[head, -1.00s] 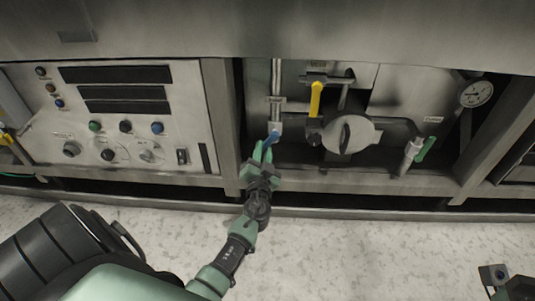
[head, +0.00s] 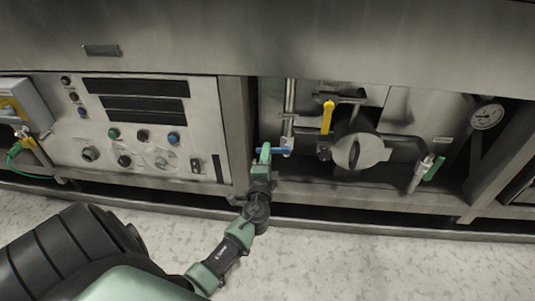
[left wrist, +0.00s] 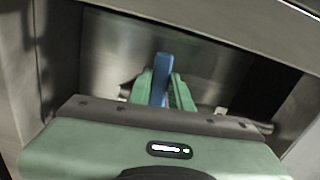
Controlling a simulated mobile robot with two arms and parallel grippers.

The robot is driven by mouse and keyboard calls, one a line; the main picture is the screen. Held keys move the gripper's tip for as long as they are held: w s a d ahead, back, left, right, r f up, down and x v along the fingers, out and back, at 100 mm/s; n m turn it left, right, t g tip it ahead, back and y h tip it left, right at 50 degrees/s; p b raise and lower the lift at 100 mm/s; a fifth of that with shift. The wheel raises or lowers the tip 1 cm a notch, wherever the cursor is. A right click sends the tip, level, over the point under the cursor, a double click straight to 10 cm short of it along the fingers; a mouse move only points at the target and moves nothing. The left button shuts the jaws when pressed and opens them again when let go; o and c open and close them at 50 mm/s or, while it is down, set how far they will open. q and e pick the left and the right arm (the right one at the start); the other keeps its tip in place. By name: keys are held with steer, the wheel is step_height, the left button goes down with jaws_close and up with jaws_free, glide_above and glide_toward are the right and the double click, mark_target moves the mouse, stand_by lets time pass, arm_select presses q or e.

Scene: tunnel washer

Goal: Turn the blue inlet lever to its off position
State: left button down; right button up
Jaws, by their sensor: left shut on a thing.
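The blue inlet lever (head: 275,151) sits on a vertical metal pipe (head: 289,100) in the open bay. It points left from its valve, about level and crosswise to the pipe. My left gripper (head: 264,154) is at the lever's outer end, with its green fingers shut on it. In the left wrist view the blue lever (left wrist: 160,75) stands between the two green fingers of my left gripper (left wrist: 163,90). My right gripper is not in view.
Right of the lever are a yellow-handled valve (head: 327,118), a round metal housing (head: 365,151), a green-handled valve (head: 434,169) and a gauge (head: 487,116). A frame post (head: 238,130) and a control panel (head: 150,140) are on the left. The floor in front is clear.

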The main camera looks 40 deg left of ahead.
arm_select(q)
steer(key=shift+r+m, duration=0.3)
steer(key=shift+m, duration=0.2)
steer(key=c, duration=1.3)
jaws_free()
steer(key=p+v, duration=0.1)
steer(key=v, duration=0.6)
steer(key=shift+s+d, duration=0.3)
